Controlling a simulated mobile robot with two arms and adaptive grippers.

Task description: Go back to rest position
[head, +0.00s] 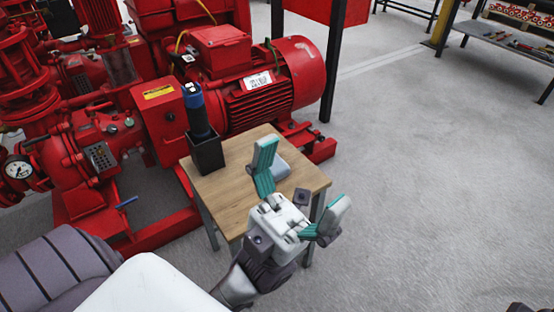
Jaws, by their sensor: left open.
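My left gripper (298,187) is open, with its two teal-padded fingers spread wide and nothing seen between them. It is in the lower middle of the head view, in front of and partly over the small wooden table (228,190). A black holder (207,155) stands on the table's far left part. A dark tool with a blue top (194,108) stands upright in it. A light grey object (281,167) lies on the table, partly hidden behind one finger. My right gripper is not in view.
The red pumpset with its motor (265,85) stands close behind and left of the table. A pressure gauge (18,168) is at the left edge. A dark post (333,60) rises behind. A shelf (508,40) with items is at the upper right. The grey floor at right is clear.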

